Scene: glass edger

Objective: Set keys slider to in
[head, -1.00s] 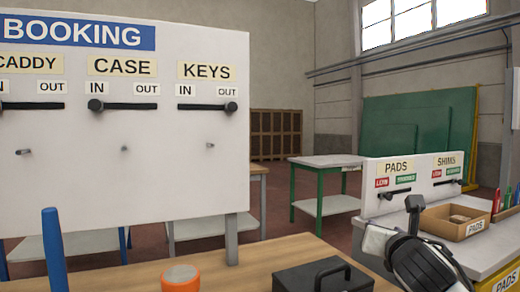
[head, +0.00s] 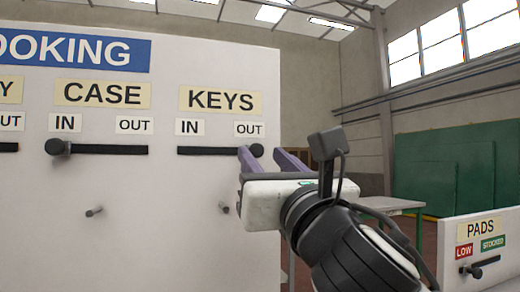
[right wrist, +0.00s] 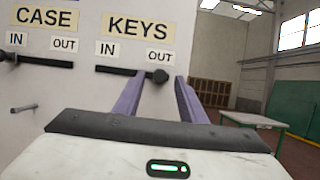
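The KEYS slider is a dark horizontal slot (head: 208,151) on the white BOOKING board, with a round black knob (head: 256,150) at its right end, under the OUT label. The knob also shows in the right wrist view (right wrist: 160,76). My right gripper (head: 262,157) is in front of the board at the knob. Its two purple fingers are apart, one to each side of the knob in the right wrist view (right wrist: 158,85). I cannot tell whether they touch it. My left gripper is not in view.
The CASE slider knob (head: 58,147) is at the left end of its slot, under IN. Metal pegs stick out below, one (head: 223,207) under KEYS. A green-framed table (head: 392,205) and a PADS panel (head: 480,250) stand to the right.

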